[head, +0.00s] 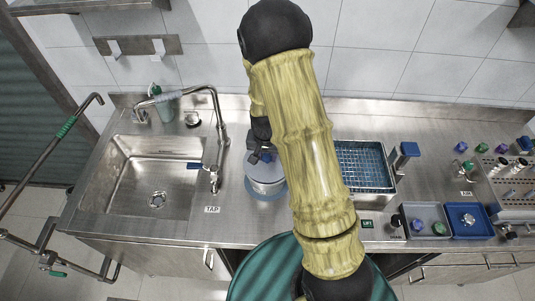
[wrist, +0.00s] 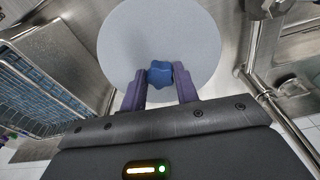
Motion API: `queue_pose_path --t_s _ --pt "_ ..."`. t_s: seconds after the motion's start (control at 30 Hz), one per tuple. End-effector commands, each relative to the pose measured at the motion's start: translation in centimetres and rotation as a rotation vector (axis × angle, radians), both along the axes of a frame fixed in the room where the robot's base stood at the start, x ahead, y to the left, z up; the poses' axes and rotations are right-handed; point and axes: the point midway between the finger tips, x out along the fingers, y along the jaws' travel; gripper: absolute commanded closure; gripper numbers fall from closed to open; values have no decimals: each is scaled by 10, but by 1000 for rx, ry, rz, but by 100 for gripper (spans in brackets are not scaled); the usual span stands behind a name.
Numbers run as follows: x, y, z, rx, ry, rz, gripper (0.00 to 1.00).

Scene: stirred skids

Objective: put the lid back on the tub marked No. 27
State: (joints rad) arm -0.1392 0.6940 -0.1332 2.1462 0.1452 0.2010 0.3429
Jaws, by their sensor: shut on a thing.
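A pale grey round lid (wrist: 160,35) with a blue star-shaped knob (wrist: 160,74) fills the upper middle of the wrist view. My gripper (wrist: 159,80) has its two purple fingers on either side of the knob and is shut on it. In the head view my gripper (head: 262,155) is over a pale round tub (head: 266,184) standing on a blue ring on the counter. The lid is at the tub's top there, partly hidden by my gripper; I cannot tell whether it is seated. No number on the tub is readable.
A sink (head: 158,175) with a tall tap (head: 217,130) is left of the tub. A blue mesh basket (head: 362,160) stands right, behind my arm. Grey (head: 412,232) and blue (head: 484,230) trays stand farther right. Bare counter shows in front of the tub.

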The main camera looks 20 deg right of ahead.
Motion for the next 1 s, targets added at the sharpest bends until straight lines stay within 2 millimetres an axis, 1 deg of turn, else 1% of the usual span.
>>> queue_pose_path --t_s 0.4,1.0 --pt "0 -3 0 0 0 -6 93" --pt "2 -2 -8 0 0 -3 93"
